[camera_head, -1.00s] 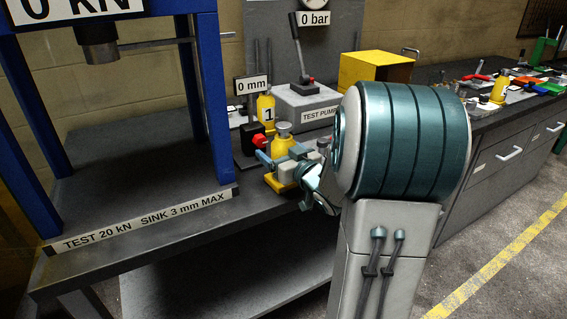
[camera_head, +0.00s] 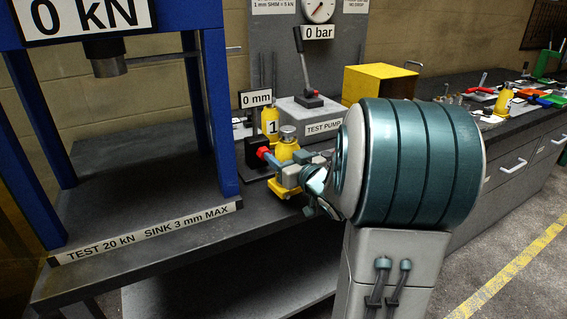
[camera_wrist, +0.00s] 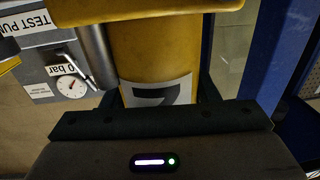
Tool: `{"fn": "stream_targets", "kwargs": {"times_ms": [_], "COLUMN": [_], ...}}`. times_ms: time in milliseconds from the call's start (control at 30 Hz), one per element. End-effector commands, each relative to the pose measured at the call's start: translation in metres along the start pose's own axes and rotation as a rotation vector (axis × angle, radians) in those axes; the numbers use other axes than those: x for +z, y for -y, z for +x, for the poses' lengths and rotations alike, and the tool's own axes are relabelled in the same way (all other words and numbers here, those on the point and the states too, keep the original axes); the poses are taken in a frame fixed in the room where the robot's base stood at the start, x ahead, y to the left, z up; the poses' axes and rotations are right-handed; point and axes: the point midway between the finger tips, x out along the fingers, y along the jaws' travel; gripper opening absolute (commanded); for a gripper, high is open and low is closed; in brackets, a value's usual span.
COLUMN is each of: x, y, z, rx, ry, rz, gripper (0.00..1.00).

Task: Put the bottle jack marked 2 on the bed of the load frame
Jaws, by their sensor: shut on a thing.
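My gripper (camera_head: 292,172) is shut on a yellow bottle jack (camera_head: 286,151) with a grey top, by the bench's front edge. In the wrist view the jack's yellow body (camera_wrist: 152,52) fills the space between the fingers (camera_wrist: 160,98). A white label on it shows part of a dark digit that looks like an inverted 2, its lower part hidden. The blue load frame (camera_head: 214,110) stands at the left. Its dark bed (camera_head: 140,185) is bare, under a grey ram (camera_head: 108,64). The jack is right of the frame, outside it; whether its base touches the bench is unclear.
The frame's front right post (camera_head: 220,120) borders the bed.

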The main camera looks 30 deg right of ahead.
Motion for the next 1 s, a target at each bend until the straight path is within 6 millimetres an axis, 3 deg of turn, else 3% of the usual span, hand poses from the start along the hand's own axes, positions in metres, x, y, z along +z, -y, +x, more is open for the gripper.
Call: {"fn": "stream_targets", "kwargs": {"times_ms": [33, 100, 700, 1000], "x": [-0.014, -0.023, -0.074, -0.088], "y": [0.0, 0.0, -0.072, -0.091], "z": [0.001, 0.001, -0.052, -0.066], "rx": [-0.001, -0.001, 0.002, -0.001], "ry": [-0.014, -0.015, -0.012, -0.011], "rz": [-0.008, -0.008, -0.007, -0.006], "gripper": [0.0, 0.0, 0.0, 0.0]}}
